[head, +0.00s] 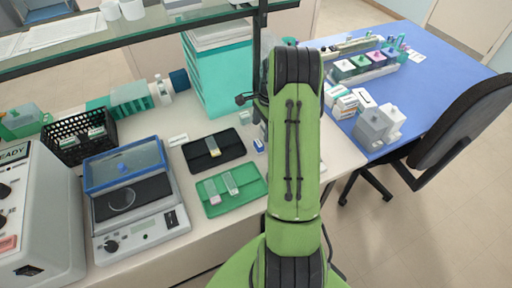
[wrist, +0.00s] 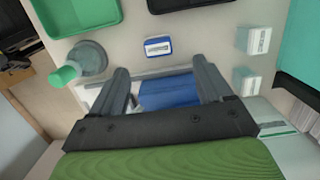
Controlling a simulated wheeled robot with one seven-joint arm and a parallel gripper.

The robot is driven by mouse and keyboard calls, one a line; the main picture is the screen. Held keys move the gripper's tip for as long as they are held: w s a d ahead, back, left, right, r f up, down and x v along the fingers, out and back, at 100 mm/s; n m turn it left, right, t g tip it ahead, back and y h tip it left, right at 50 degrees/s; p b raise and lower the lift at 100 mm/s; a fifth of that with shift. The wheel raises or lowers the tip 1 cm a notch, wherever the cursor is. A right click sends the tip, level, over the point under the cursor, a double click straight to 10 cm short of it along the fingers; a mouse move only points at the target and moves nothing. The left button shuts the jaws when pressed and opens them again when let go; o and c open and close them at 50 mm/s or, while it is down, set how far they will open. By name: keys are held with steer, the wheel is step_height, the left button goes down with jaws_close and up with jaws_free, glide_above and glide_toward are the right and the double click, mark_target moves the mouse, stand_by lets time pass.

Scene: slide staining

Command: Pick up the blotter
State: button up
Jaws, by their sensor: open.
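A blue, flat-looking block (wrist: 168,92), which I take to be the blotter, lies between the fingers of my gripper (wrist: 160,68) in the wrist view. It sits on or against a pale grey strip. My gripper is open, with one finger at each side of the blue block. I cannot tell whether the fingers touch it. The dark palm bar hides its near edge. In the head view my green arm covers the gripper and the blue block.
A small blue labelled item (wrist: 158,47) lies beyond my fingers. A green tray (head: 232,205) and black tray (head: 213,150) lie left of my arm. A shelf post (head: 257,50) stands close behind it.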

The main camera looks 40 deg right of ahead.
mark_target(259, 143)
steer(key=f, duration=0.2)
steer(key=a+f, duration=0.1)
steer(key=f, duration=0.5)
steer(key=shift+w+a+f, duration=0.1)
steer(key=shift+a+f, duration=0.05)
steer(key=shift+a, duration=0.05)
steer(key=c, duration=1.1)
step_height(259, 143, up, 10)
steer(key=shift+r, duration=0.1)
steer(key=o, duration=0.4)
steer(key=shift+c, duration=1.5)
steer(key=shift+a+p, duration=0.15)
steer(key=shift+p, duration=0.15)
